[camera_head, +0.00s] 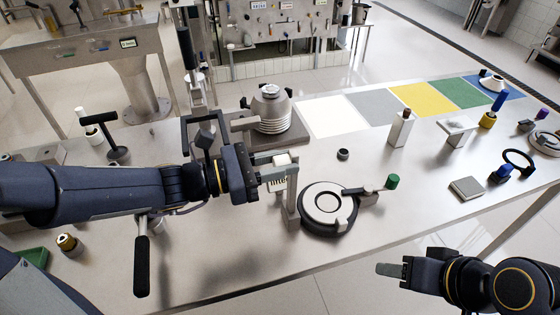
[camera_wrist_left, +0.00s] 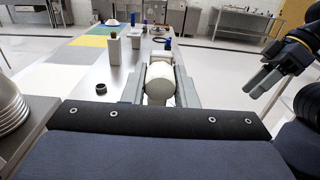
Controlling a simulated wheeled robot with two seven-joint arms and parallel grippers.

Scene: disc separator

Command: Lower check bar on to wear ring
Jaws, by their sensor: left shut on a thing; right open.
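The wear ring appears to be the pale ring (camera_head: 323,202) seated in a dark round base on the steel table. An upright grey bar (camera_head: 292,196), which looks like the check bar, stands at the ring's left edge with a tag (camera_head: 278,184) reading something like "lifted". My left gripper (camera_head: 283,167) is shut on a cream knob at the bar's top, above and left of the ring. The cream knob (camera_wrist_left: 160,84) sits between the fingers in the left wrist view. My right gripper (camera_head: 389,269) is open and empty, off the table's front edge.
A stacked metal cone (camera_head: 271,108) stands behind my left gripper. A small dark cup (camera_head: 343,154), a bottle-like block (camera_head: 401,128) and a flat grey block (camera_head: 467,188) stand further right. Coloured mats (camera_head: 415,98) lie behind.

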